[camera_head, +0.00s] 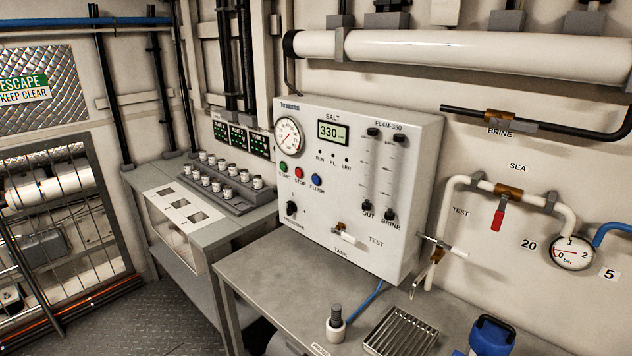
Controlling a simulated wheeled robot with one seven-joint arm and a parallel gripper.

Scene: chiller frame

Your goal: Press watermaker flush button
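The watermaker panel (345,225) is a white box on the wall above a grey bench. Its blue flush button (316,181) sits at the right end of a row of three, labelled FLUSH. The red stop button (299,173) is left of it, and the green start button (284,167) is at the left end. A display (333,132) above reads 330, with three small dark dots below it marked RUN, FL and ERR. My gripper is not in view.
A side counter with a rack of jars (222,180) stands left. A red-handled valve (498,215) is right. Patterned floor (130,325) is clear at lower left.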

